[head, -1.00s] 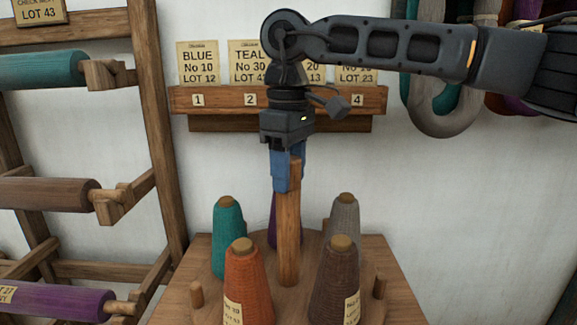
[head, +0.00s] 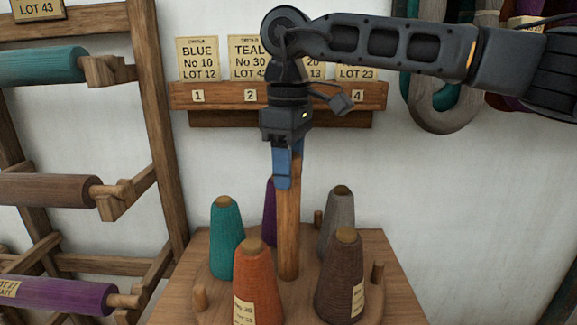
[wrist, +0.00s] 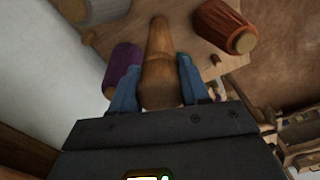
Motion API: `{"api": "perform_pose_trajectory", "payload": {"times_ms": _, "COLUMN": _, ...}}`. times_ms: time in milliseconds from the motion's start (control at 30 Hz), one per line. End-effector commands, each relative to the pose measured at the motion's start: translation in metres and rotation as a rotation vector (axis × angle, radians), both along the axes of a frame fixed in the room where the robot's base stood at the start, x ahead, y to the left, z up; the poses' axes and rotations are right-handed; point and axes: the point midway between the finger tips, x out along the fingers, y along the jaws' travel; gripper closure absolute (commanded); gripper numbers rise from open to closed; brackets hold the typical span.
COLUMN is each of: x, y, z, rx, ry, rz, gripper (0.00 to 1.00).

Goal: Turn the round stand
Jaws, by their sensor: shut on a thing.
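The round stand (head: 308,266) is a wooden disc with a tall upright post (head: 288,225) in its middle and pegs at its rim. It bears a teal cone (head: 227,240), an orange cone (head: 257,285), a brown cone (head: 340,280), a grey cone (head: 338,225) and a purple cone (head: 270,212), partly hidden behind the post. My gripper (head: 288,175) points down with its blue fingers shut on the upper part of the post. In the wrist view the post (wrist: 158,60) lies between the two fingers (wrist: 157,80).
The stand sits on a wooden table (head: 390,290). A rack with teal, brown and purple rolls (head: 45,190) stands at left. A wall rail (head: 220,98) with numbered cards is behind my gripper. Skeins (head: 440,100) hang at upper right.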

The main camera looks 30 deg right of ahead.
Motion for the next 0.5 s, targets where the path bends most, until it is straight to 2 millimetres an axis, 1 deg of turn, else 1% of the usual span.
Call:
{"api": "perform_pose_trajectory", "payload": {"times_ms": 33, "x": -0.0025, "y": -0.0013, "z": -0.0024, "rx": -0.004, "ry": 0.011, "rz": 0.001, "gripper": 0.53}}
{"api": "perform_pose_trajectory", "payload": {"times_ms": 267, "x": -0.0013, "y": -0.0009, "z": -0.0014, "rx": -0.003, "ry": 0.006, "rz": 0.0, "gripper": 0.31}}
{"api": "perform_pose_trajectory", "payload": {"times_ms": 300, "x": -0.0011, "y": -0.0009, "z": -0.0012, "rx": -0.003, "ry": 0.005, "rz": -0.001, "gripper": 0.29}}
{"api": "perform_pose_trajectory", "payload": {"times_ms": 500, "x": -0.0006, "y": -0.0007, "z": -0.0004, "rx": -0.001, "ry": 0.003, "rz": -0.001, "gripper": 0.29}}
